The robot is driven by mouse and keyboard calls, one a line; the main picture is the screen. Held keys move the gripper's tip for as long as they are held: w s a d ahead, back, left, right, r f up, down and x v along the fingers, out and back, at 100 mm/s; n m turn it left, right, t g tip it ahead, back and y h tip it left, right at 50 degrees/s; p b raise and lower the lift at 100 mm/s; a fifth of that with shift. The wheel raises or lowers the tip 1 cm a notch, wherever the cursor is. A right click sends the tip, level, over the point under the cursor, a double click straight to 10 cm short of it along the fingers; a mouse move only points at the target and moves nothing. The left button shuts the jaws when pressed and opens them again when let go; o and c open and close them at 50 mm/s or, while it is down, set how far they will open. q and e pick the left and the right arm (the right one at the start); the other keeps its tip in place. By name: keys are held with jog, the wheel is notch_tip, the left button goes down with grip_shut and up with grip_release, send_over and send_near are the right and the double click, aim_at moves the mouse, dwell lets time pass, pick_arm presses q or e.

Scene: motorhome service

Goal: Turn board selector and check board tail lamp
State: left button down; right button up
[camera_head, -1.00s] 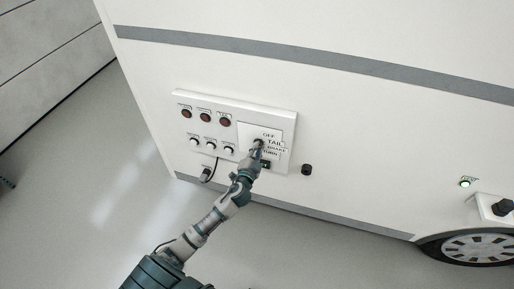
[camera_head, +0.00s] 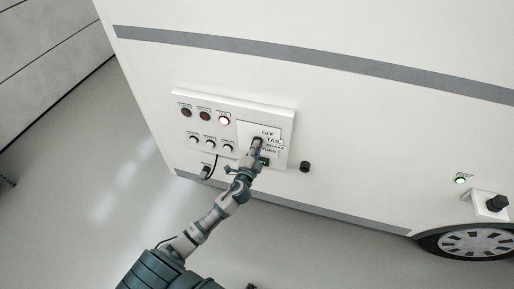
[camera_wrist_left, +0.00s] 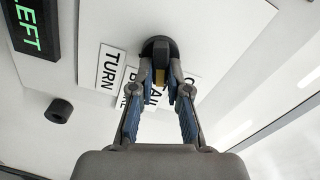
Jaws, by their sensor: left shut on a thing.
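The white board (camera_head: 180,97) is on the motorhome's side wall in the head view. Its upper row has three round lamps; the rightmost, the tail lamp (camera_head: 224,120), glows bright, and the other two are dark red. The dark selector knob (camera_wrist_left: 160,47) sits on a panel with labels reading OFF, TAIL, BRAKE and TURN. My left gripper (camera_head: 257,145) is at this knob. In the left wrist view its fingers (camera_wrist_left: 165,80) are closed on the knob's grip, which partly covers the labels. My right gripper does not show.
A lower row of switches (camera_head: 210,141) and a cable are on the board. A small display (camera_wrist_left: 32,25) reads LEFT in green. A black round knob (camera_head: 305,167) juts from the wall.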

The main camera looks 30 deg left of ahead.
pick_arm(q)
jog(key=shift+s+f, duration=0.1)
jog(key=shift+f, duration=0.35)
jog(key=c, duration=1.1)
grip_release()
jog(key=shift+a, duration=0.1)
jog(key=shift+c, duration=0.2)
jog(key=shift+r, duration=0.1)
jog(key=shift+a, duration=0.1)
jog(key=v, duration=1.1)
jog(key=shift+s, duration=0.35)
